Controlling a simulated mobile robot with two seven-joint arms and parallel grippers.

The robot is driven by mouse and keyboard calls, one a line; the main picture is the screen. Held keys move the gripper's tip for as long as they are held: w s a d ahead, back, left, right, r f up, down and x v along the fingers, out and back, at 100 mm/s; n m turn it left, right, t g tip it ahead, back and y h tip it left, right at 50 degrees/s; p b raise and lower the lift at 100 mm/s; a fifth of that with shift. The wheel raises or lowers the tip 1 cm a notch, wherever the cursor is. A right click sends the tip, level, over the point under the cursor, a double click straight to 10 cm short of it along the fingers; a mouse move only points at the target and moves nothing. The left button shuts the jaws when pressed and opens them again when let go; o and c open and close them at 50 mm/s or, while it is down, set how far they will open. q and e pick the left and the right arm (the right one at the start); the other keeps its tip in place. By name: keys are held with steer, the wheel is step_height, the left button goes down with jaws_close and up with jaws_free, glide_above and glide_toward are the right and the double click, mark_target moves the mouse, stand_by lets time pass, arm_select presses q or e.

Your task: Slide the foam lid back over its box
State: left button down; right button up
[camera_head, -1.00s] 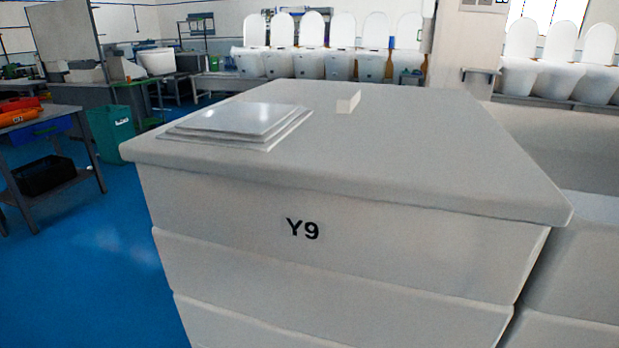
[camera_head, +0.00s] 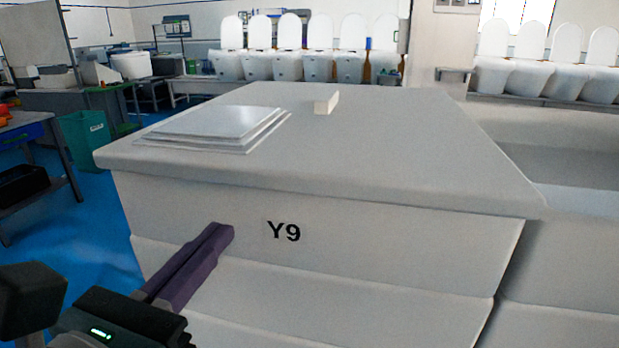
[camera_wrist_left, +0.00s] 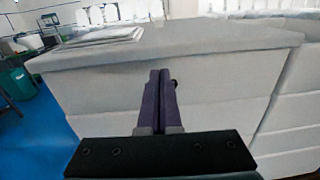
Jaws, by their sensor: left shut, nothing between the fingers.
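The large white foam lid (camera_head: 400,150) lies on top of the white foam box (camera_head: 360,245) marked Y9. In the head view the lid's near edge runs across the box front, overhanging slightly. The lid and box also fill the left wrist view, the lid (camera_wrist_left: 200,42) above the box (camera_wrist_left: 215,95). My left gripper (camera_head: 225,232) is in front of the box face, left of the Y9 mark and below the lid edge. Its purple fingers are together and empty. I cannot tell whether they touch the box. My right gripper is not in view.
A stack of thin white sheets (camera_head: 218,125) and a small pale block (camera_head: 326,102) lie on the lid. A green bin (camera_head: 87,138) and a work table (camera_head: 40,160) stand at the left. Another white box (camera_head: 575,260) stands close on the right. Blue floor is open at the left.

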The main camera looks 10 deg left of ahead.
mark_target(269, 179)
arm_select(q)
steer(key=w, duration=0.7)
steer(key=w+d, duration=0.1)
steer(key=w, duration=0.2)
steer(key=shift+w+p, duration=0.3)
steer(key=shift+w+d+b, duration=0.1)
steer(key=shift+w+b, duration=0.55)
steer(key=shift+w, duration=0.45)
